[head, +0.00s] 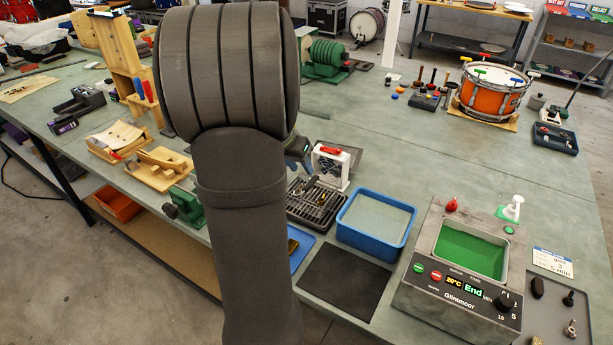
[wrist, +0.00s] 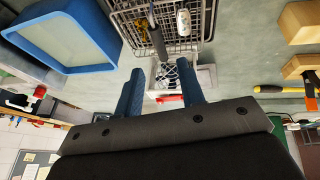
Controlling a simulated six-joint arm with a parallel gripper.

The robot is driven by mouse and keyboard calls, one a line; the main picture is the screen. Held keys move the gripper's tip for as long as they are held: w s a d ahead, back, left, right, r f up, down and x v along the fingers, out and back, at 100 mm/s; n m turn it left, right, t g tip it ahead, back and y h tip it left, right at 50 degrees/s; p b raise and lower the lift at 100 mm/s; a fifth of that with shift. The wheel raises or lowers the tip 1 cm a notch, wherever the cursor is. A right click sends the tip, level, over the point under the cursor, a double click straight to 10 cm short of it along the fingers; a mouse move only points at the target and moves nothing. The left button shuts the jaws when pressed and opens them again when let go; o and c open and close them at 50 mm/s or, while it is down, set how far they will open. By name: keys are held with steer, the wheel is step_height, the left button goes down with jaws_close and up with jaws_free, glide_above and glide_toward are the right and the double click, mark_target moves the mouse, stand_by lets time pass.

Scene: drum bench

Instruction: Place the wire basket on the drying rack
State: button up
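The wire basket (wrist: 183,40) shows in the wrist view at the top, with a brass part, a white part and a dark grip. In the head view, a dark slatted rack (head: 318,211) with small metal parts over it stands left of the blue tub. The basket appears to sit on this rack, but its wires are hard to tell from the slats. My gripper (wrist: 160,80) is open, its two blue fingers apart with nothing held. It points toward a small white fan box below the basket in the wrist view. In the head view my arm hides most of my gripper.
The white fan box (head: 331,168) with a red top stands behind the rack. The blue tub (head: 376,221) and a cleaner (head: 459,265) with green liquid, its display reading "End", stand to the right. A black mat (head: 343,281) lies bare in front. A green vise (head: 187,207) is at left.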

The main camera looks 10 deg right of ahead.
mark_target(313, 180)
steer(key=shift+v, duration=1.6)
steer(key=x, duration=1.2)
steer(key=shift+d+f, duration=0.1)
steer(key=shift+f, duration=0.2)
step_height(313, 180, up, 3)
steer(key=shift+r, duration=0.65)
